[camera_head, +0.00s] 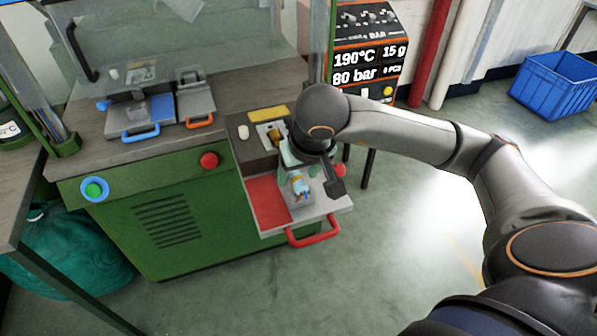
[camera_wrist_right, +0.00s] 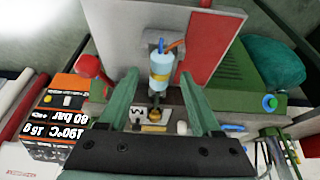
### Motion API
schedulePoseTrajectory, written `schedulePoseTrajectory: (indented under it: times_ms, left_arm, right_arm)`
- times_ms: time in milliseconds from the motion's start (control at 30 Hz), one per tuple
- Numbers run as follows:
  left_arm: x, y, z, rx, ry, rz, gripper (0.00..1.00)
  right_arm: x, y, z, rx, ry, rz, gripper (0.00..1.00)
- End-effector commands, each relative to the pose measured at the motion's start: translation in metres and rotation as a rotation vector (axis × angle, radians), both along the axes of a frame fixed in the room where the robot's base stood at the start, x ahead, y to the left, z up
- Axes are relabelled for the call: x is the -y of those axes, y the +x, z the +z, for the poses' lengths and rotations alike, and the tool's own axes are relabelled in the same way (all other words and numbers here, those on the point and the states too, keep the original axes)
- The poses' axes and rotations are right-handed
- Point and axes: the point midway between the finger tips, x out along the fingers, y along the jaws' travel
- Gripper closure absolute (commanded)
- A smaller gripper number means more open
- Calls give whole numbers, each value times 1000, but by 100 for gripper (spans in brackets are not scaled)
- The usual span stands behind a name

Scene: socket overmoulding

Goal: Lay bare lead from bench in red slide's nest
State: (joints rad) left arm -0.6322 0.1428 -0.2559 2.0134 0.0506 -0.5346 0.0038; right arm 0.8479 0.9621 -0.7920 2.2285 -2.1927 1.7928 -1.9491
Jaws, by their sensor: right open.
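The red slide (camera_head: 268,203) is pulled out from the front right of the green machine, with its red handle (camera_head: 313,231) at the outer end. The bare lead (camera_head: 299,186) has a light blue body, a yellow band and orange and blue wire ends. It is at the nest on the slide's grey plate; how deeply it sits cannot be told. My right gripper (camera_head: 302,170) is open around the lead, with gaps on both sides (camera_wrist_right: 159,78). My left gripper is out of view.
A second slide with a blue plate (camera_head: 160,106) and blue handle (camera_head: 141,132) stands at the left, beside an orange handle (camera_head: 200,121). A red button (camera_head: 209,160) is on the green front. A display box (camera_head: 368,62) stands behind. The floor in front is clear.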

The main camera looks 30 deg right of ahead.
Motion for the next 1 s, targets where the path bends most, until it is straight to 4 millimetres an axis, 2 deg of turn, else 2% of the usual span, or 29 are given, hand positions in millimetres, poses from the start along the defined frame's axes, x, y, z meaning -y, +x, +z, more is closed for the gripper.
schedulePoseTrajectory:
  times_ms: [133,233,600,700,1000]
  left_arm:
    - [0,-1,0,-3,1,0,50]
    - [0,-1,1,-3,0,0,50]
    - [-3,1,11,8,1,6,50]
    - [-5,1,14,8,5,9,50]
    - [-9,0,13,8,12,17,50]
  right_arm:
    - [0,-1,4,0,0,0,35]
    - [-1,-4,14,3,1,1,35]
    - [-9,-34,89,6,1,3,35]
    - [-10,-40,104,5,-2,2,35]
    - [-11,-47,116,0,0,0,35]
